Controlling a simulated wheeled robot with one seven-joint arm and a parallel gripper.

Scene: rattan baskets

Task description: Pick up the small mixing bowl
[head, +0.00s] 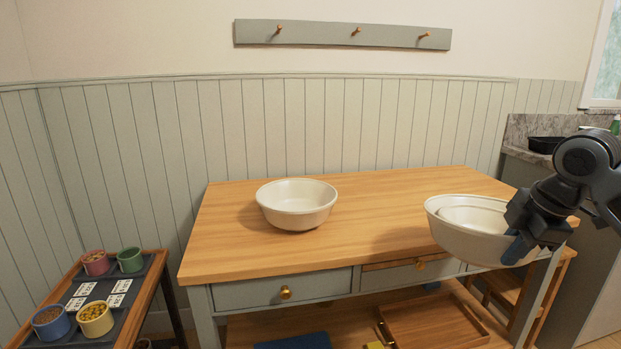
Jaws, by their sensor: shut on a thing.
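A cream bowl (462,238) is at the right, by the table's front right edge, with its rim slightly tilted. My gripper (518,243) is shut on the right side of this bowl's wall. A second curved edge shows inside it; I cannot tell whether that is its inner wall or another bowl nested in it. The bowl seems raised over the table edge, but the gap is hard to judge. Another cream bowl (297,215) stands upright and apart on the wooden table (360,240), left of centre. I cannot tell by size alone which is the small mixing bowl.
A low rack (127,272) with several small coloured pots stands at the lower left. A wooden tray (440,325) lies on the lower shelf. A wooden chair (560,275) and a counter with a black pan (545,145) are at the right. The table's middle is clear.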

